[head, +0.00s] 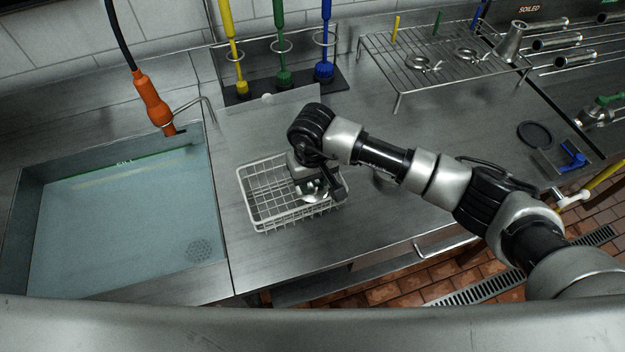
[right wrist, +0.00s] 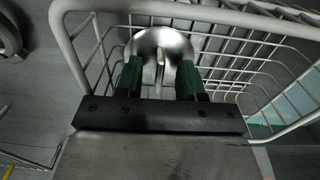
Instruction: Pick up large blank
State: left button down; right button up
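A round shiny metal piece, which looks like the large blank (right wrist: 160,42), lies inside the white wire basket (head: 252,205). It has a thin upright tab in its middle. In the head view the blank (head: 318,196) is mostly hidden under my right gripper (head: 311,190). That gripper reaches down into the right part of the basket. In the right wrist view its two green fingers (right wrist: 160,78) stand on either side of the tab, with a gap on each side. It is open. My left gripper is not in view.
A water-filled sink (head: 120,220) lies left of the basket. A brush rack (head: 280,98) stands behind, and a wire drying rack (head: 440,55) at the back right.

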jog(key=shift+f, duration=0.15)
jog(key=shift+c, duration=0.3)
grip_shut()
